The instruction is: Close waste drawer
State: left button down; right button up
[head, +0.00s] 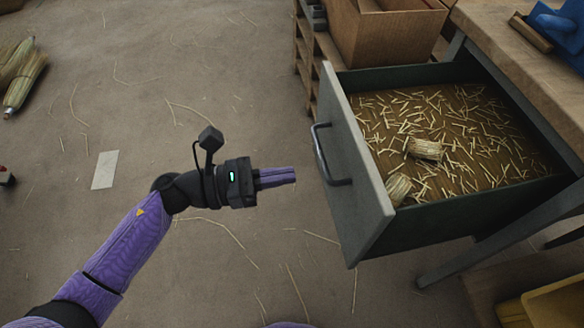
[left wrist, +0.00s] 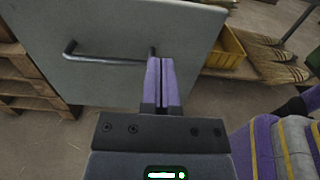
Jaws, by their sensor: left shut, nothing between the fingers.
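The waste drawer (head: 447,205) is pulled out from under the workbench on the right of the head view. Loose straw bits and two short straw bundles (head: 425,149) lie in it. Its grey front panel (head: 362,205) carries a dark bar handle (head: 328,160) on the outside. In the left wrist view the front panel (left wrist: 120,30) and handle (left wrist: 105,60) show ahead. My left gripper (head: 294,176) is shut and empty, just left of the handle and apart from it in the head view. Its purple fingers (left wrist: 162,62) point toward the panel. My right gripper is not in view.
The workbench (head: 500,30) stands above the drawer. A cardboard box (head: 385,35) sits on a wooden rack behind it. A yellow bin (head: 555,305) is at lower right. Brooms (head: 22,75) lie at far left. The floor left of the drawer is mostly clear, with scattered straws.

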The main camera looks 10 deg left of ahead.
aim_at(359, 164)
pick_arm(q)
jog(key=b+x, duration=0.1)
jog(key=x, duration=0.9)
jog(key=shift+f+b, duration=0.1)
jog(key=shift+b, duration=0.2)
jog(key=shift+w+d, duration=0.1)
jog(key=shift+d, duration=0.05)
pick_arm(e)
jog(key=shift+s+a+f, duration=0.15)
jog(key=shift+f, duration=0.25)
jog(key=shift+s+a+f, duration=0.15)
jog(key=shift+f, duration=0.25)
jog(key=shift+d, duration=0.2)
